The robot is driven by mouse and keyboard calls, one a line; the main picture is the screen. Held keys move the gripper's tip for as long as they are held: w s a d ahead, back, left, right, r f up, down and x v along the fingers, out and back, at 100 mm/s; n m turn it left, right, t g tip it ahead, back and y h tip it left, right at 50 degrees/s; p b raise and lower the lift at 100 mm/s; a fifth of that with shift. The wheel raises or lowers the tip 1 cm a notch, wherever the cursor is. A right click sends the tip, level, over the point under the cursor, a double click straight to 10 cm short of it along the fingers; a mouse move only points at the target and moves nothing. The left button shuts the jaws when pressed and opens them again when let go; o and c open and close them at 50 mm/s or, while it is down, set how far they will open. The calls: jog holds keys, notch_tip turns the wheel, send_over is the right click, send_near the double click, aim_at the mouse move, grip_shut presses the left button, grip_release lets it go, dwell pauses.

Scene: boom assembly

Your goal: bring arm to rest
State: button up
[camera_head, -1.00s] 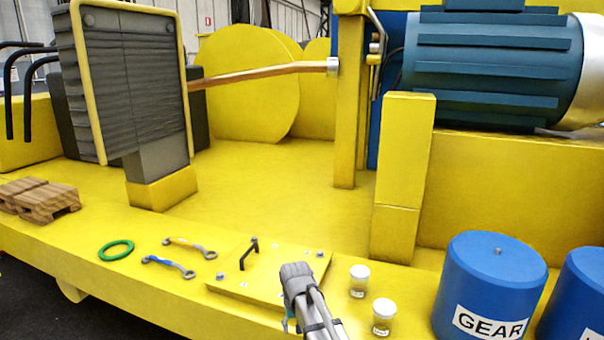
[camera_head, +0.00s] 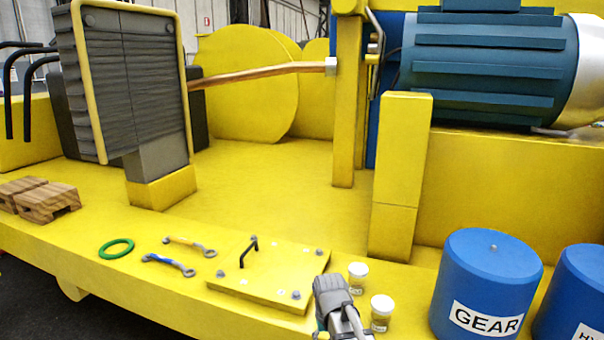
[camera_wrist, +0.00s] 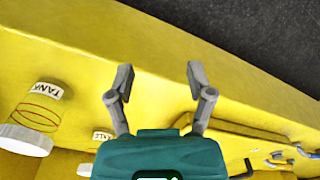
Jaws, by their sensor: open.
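My gripper (camera_wrist: 158,84) is open in the wrist view, its two grey fingers apart with nothing between them. It is over the front edge of the yellow deck, and dark floor shows beyond. In the head view, a grey part of my arm (camera_head: 333,298) stands at the bottom, in front of the hatch plate's right corner and beside two small jars. The fingertips cannot be made out there.
A yellow hatch plate (camera_head: 260,288) with a black handle lies left of my arm. Two white-lidded jars, back (camera_head: 357,279) and front (camera_head: 381,314), stand close on its right. Blue drums (camera_head: 490,280) are farther right. Spanners (camera_head: 168,265) and a green ring (camera_head: 116,249) lie left.

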jog(key=s+d+m, duration=0.1)
jog(key=s+d, duration=0.7)
jog(key=d, duration=0.2)
jog(key=shift+s+d, duration=0.15)
jog(key=shift+s, duration=0.25)
